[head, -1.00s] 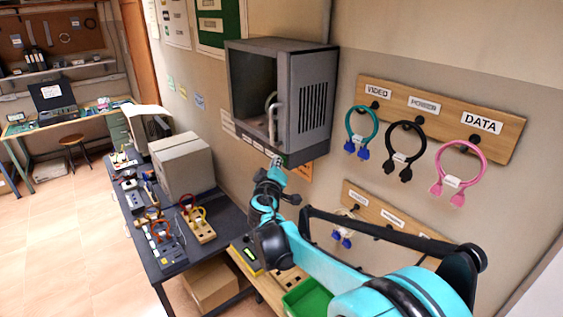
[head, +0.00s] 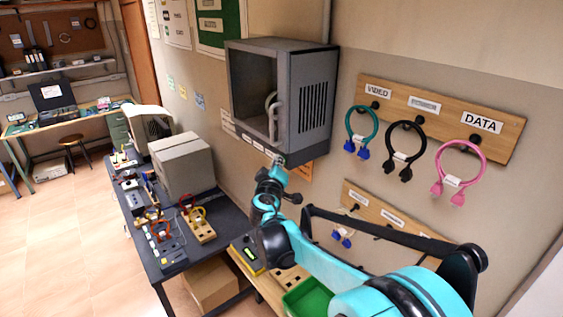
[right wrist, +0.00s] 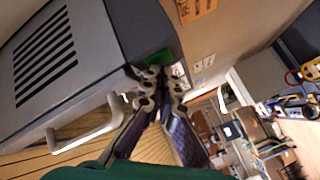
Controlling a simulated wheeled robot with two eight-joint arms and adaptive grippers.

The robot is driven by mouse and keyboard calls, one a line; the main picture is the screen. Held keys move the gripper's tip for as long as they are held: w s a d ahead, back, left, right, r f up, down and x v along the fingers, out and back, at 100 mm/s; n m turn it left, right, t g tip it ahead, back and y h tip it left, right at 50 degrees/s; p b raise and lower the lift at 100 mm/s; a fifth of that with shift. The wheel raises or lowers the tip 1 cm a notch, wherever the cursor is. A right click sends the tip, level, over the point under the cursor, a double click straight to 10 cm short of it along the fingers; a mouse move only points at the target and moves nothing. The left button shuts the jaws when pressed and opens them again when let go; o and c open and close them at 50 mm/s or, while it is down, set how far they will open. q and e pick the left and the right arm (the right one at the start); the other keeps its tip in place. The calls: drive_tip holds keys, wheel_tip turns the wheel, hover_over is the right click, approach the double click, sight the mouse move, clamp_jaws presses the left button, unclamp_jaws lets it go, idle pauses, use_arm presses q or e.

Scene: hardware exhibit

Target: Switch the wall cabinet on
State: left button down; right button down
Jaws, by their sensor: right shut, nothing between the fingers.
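The grey wall cabinet (head: 307,105) hangs on the wall. Its front is a dark pane with a pale vertical handle (head: 280,115), and its side has vent slots. In the right wrist view the cabinet (right wrist: 92,22) fills the upper left, with its handle (right wrist: 88,132) below. A green patch (right wrist: 160,57), perhaps a switch, shows at the cabinet's corner just beyond my fingertips. My right gripper (head: 276,160) is at the cabinet's bottom edge, shut and empty; its fingers meet (right wrist: 163,78) in the wrist view. I cannot tell whether they touch the green patch. My left gripper is not in view.
An orange label (head: 303,171) is on the wall below the cabinet. Cable loops hang from a wooden board (head: 461,98) at the right. A dark bench (head: 152,262) with a box (head: 181,165) stands at left. A green bin (head: 306,298) sits below my arm.

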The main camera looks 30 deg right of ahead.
drive_tip(key=shift+d, duration=0.2)
drive_tip(key=shift+a, duration=0.35)
idle(0.4)
drive_tip(key=a, duration=0.6)
drive_tip(key=shift+s, duration=0.3)
drive_tip(key=s+a+f+g+y+b, duration=0.2)
drive_tip(key=s+a+f+b, duration=0.4)
drive_tip(key=f, duration=1)
drive_tip(key=s+a+f+m+g+y+b, duration=0.1)
drive_tip(key=s+a+f+y+b, duration=0.4)
drive_tip(key=s+f+b, duration=0.7)
drive_tip(key=s+a+f+g+y+b, duration=0.3)
drive_tip(key=s+a+f+b, duration=0.5)
drive_tip(key=f+b, duration=0.5)
wheel_tip(320, 180, down, 9)
drive_tip(key=shift+s+r+m+y, duration=0.2)
drive_tip(key=shift+s+m+y, duration=0.2)
drive_tip(key=shift+s+y, duration=0.15)
